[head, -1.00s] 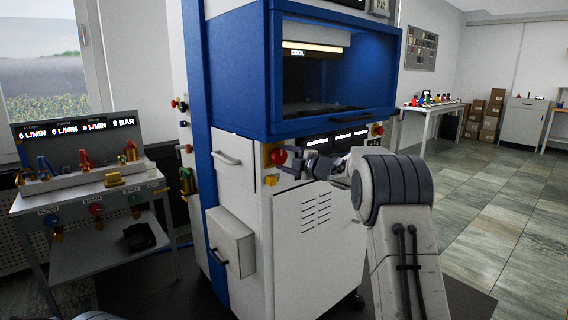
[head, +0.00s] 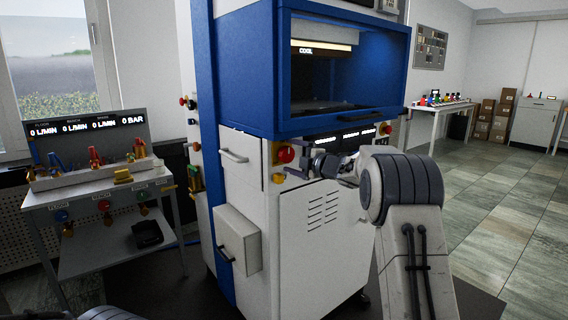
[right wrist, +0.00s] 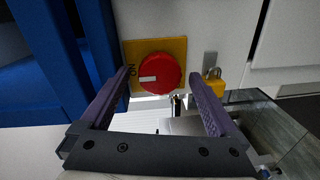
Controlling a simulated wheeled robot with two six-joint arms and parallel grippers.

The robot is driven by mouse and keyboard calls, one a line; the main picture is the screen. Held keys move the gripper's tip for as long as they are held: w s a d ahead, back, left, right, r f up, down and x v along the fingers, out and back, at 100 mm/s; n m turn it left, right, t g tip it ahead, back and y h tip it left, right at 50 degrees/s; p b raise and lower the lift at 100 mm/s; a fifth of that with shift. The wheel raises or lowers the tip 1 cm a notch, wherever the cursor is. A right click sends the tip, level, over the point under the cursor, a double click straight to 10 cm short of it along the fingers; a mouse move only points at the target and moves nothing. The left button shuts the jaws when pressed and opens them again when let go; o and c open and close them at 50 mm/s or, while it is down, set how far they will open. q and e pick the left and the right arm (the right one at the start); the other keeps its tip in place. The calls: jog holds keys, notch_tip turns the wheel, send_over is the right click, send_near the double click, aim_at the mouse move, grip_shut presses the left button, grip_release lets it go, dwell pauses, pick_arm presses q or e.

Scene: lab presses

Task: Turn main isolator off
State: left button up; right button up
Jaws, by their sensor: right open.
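The main isolator is a round red knob (head: 286,155) on a yellow plate (right wrist: 132,52) on the white front of the blue-and-white press. In the right wrist view the red knob (right wrist: 162,74) has a white mark on its left side, towards the printed "ON". My right gripper (head: 292,162) is open in front of the knob. In the right wrist view its two fingers (right wrist: 160,86) stand apart on either side of the knob, with no contact visible. My left gripper is out of view.
A yellow padlock (right wrist: 214,78) hangs beside the plate, close to one finger. The blue press hood (head: 246,70) juts out above the isolator. A white box with a handle (head: 238,240) sticks out lower left. A bench with gauges (head: 90,185) stands at left.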

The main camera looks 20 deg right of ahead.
jog(key=m+p, duration=0.7)
jog(key=shift+d+r+y, duration=0.1)
jog(key=shift+r+y, duration=0.25)
jog(key=shift+y, duration=0.05)
jog(key=m+p, duration=0.3)
jog(key=m, duration=0.1)
jog(key=m+p, duration=0.3)
jog(key=m, duration=0.2)
jog(key=shift+f+m+y, duration=0.2)
jog(key=shift+m+y, duration=0.1)
jog(key=shift+y, duration=0.1)
jog(key=b+v, duration=0.2)
jog(key=v, duration=0.8)
jog(key=s+a+r+m+g+h+p, duration=0.1)
jog(key=a+r+g+h+p, duration=0.2)
jog(key=a, duration=1)
jog(key=s+a+f+g+h+p, duration=0.1)
jog(key=s+a+g, duration=0.1)
jog(key=s+a, duration=0.3)
jog(key=s+a+f+g+h+p, duration=0.1)
jog(key=s+a+g, duration=0.2)
jog(key=s+a, duration=0.3)
jog(key=shift+s+f+n+h+p, duration=0.2)
jog(key=shift+s+n+h+p, duration=0.2)
jog(key=shift+s, duration=1.75)
